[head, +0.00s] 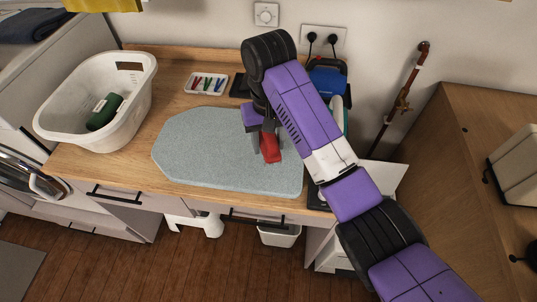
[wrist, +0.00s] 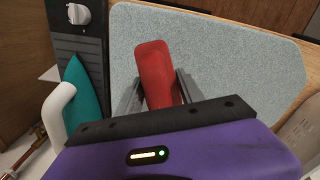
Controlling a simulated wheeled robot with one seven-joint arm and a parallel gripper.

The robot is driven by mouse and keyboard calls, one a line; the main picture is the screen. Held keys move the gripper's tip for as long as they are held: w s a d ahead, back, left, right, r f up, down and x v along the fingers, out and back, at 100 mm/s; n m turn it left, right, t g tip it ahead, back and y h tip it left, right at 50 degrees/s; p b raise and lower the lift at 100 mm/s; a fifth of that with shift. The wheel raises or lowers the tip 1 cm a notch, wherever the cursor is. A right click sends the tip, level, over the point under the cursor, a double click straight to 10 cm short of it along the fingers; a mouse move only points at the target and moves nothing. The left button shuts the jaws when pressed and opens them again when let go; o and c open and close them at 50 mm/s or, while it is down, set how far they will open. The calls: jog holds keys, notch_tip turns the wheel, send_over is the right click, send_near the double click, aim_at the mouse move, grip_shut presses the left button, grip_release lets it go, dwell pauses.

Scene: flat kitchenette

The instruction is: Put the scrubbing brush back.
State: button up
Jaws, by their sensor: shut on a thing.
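A red block-like thing, which I take to be the scrubbing brush (head: 271,149), is between the fingers of my gripper (head: 262,143), over the right part of the pale blue-grey mat (head: 195,150). In the wrist view the red brush (wrist: 154,68) sticks out past the fingertips of my gripper (wrist: 158,90), with one grey finger on each side. My gripper is shut on it. Its bristles do not show. I cannot tell whether it touches the mat or hangs just above it.
A white laundry basket (head: 138,108) with a dark green thing (head: 104,112) stands at the left of the wooden counter. A white tray of coloured pegs or pens (head: 206,83) lies behind the mat. A teal thing with a white handle (wrist: 75,100) is close beside my gripper. The mat's left side is clear.

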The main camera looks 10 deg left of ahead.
jog(key=shift+f, duration=2.1)
jog(key=o, duration=1.3)
jog(key=shift+f, duration=0.15)
notch_tip(320, 180, up, 11)
jog(key=p, duration=0.3)
jog(key=shift+w+d+f+p, duration=0.1)
jog(key=shift+f+p, duration=0.1)
jog(key=shift+p, duration=0.1)
jog(key=shift+r+b, duration=0.3)
jog(key=shift+r, duration=0.55)
